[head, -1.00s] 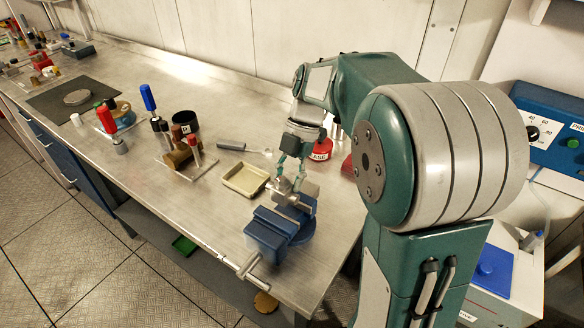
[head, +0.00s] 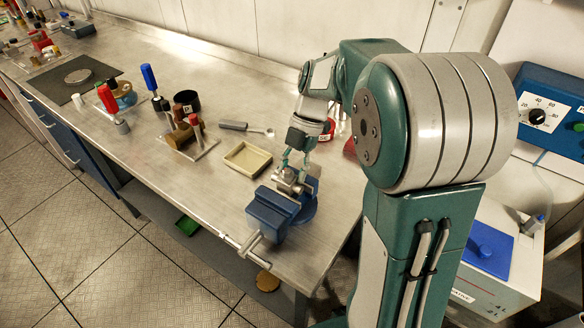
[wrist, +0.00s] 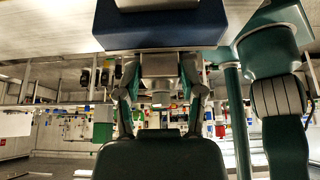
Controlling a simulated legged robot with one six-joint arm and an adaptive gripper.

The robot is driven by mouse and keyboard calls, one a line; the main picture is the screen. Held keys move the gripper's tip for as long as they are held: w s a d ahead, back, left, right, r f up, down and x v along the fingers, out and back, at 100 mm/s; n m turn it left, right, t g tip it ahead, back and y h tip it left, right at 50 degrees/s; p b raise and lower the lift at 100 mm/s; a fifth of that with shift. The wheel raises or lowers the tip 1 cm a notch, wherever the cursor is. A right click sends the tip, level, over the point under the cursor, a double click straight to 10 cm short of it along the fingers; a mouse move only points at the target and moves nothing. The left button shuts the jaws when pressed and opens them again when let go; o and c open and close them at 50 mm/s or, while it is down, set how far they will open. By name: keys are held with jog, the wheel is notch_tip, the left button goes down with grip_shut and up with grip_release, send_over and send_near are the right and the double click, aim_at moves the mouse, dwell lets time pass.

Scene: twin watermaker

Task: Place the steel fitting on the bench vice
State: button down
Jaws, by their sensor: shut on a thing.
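The blue bench vice (head: 271,213) stands at the front edge of the bench, with its handle sticking out over the edge. My gripper (head: 291,168) is directly above its jaws, pointing down, and is shut on the steel fitting (head: 287,182). The fitting is at the top of the vice; I cannot tell whether it rests on it. In the wrist view, which looks upside down, the fitting (wrist: 158,66) is between the two fingers of my gripper (wrist: 159,85). The blue vice (wrist: 160,25) shows at the top, close to the fitting.
A cream tray (head: 247,160) lies just left of the vice. A red can (head: 331,127) is behind my gripper. The bench front left of the vice is clear.

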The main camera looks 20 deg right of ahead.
jog(key=shift+f, duration=0.4)
jog(key=shift+c, duration=0.6)
grip_release()
jog(key=v, duration=1.2)
jog(key=s+a+f+m+t+h, duration=0.1)
jog(key=s+a+m+t+h, duration=0.1)
jog(key=s+m, duration=0.7)
jog(key=s+a+f+m+t+h, duration=0.1)
jog(key=s+a+m+t, duration=0.3)
jog(key=s+m, duration=0.5)
jog(key=m+t+h, duration=0.1)
jog(key=m+t, duration=0.1)
jog(key=m, duration=0.5)
jog(key=shift+s+a+t+h, duration=0.2)
jog(key=shift+s+t+h, duration=0.1)
jog(key=shift+t, duration=0.1)
